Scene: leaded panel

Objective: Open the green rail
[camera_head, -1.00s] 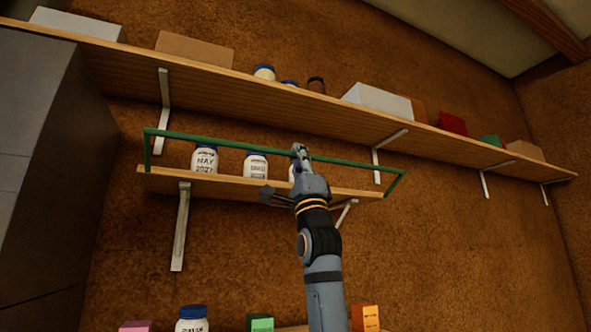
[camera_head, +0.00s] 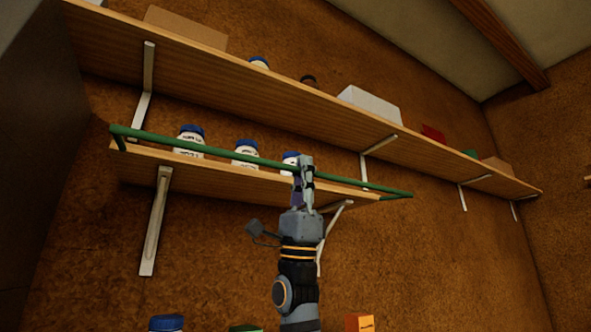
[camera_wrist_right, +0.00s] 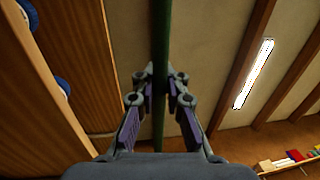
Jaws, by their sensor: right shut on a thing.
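The green rail (camera_head: 221,156) is a long thin bar along the front of a small wooden shelf (camera_head: 215,178). In the head view it now lies low, near the shelf's front edge, across the jars. My right gripper (camera_head: 303,163) is shut on the rail right of its middle. In the right wrist view, the rail (camera_wrist_right: 161,70) runs between the two fingers (camera_wrist_right: 160,88). White jars with blue lids, a left one (camera_head: 190,142), a middle one (camera_head: 246,152) and a right one (camera_head: 290,160), stand on the shelf behind the rail. My left gripper is not in view.
A long upper shelf (camera_head: 240,92) with boxes and jars hangs close above the small shelf. White brackets (camera_head: 155,220) hold the small shelf from below. An orange box (camera_head: 359,322) and a blue lid (camera_head: 166,322) show at the bottom. The wall at right is clear.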

